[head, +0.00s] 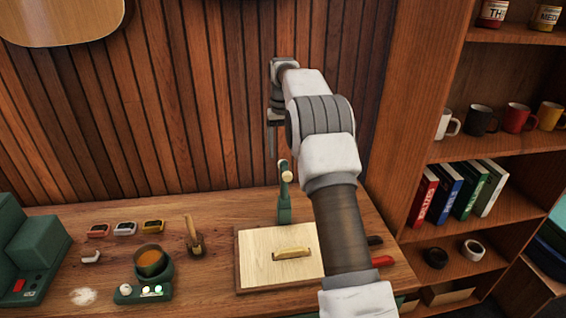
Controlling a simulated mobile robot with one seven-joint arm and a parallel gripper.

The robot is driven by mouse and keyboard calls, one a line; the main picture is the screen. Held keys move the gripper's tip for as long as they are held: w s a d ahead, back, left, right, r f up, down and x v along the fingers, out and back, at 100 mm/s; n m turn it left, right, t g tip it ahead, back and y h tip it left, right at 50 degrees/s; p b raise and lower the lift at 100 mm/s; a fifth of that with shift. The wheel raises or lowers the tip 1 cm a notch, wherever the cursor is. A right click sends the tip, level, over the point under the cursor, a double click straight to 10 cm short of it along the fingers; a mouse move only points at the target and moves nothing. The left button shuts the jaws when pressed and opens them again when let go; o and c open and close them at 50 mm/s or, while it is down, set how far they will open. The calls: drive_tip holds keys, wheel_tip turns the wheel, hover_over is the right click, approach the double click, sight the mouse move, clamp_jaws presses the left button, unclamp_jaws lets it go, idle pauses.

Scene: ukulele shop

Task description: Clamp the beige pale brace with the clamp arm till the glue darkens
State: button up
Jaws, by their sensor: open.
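The beige pale brace (291,254) lies on a light wooden board (262,268) on the workbench. A thin golden line, perhaps glue, shows along its lower edge. Behind the board stands a green clamp (285,207) with its arm raised upright, ending in a pale knob (285,168). The clamp arm is clear of the brace. My gripper (275,148) points down just above and slightly left of the knob, open, with nothing seen between its fingers. I cannot tell whether a finger touches the knob. My arm covers the right part of the board.
A glue pot (151,262) on a green warmer, a brush (193,238) and several small coloured boxes are left of the board. A green stepped block (28,252) stands at the far left. Red (383,261) and dark handles lie right of my arm. A shelf unit (482,148) stands at right.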

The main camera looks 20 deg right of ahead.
drive_tip(key=shift+f, duration=2)
clamp_jaws()
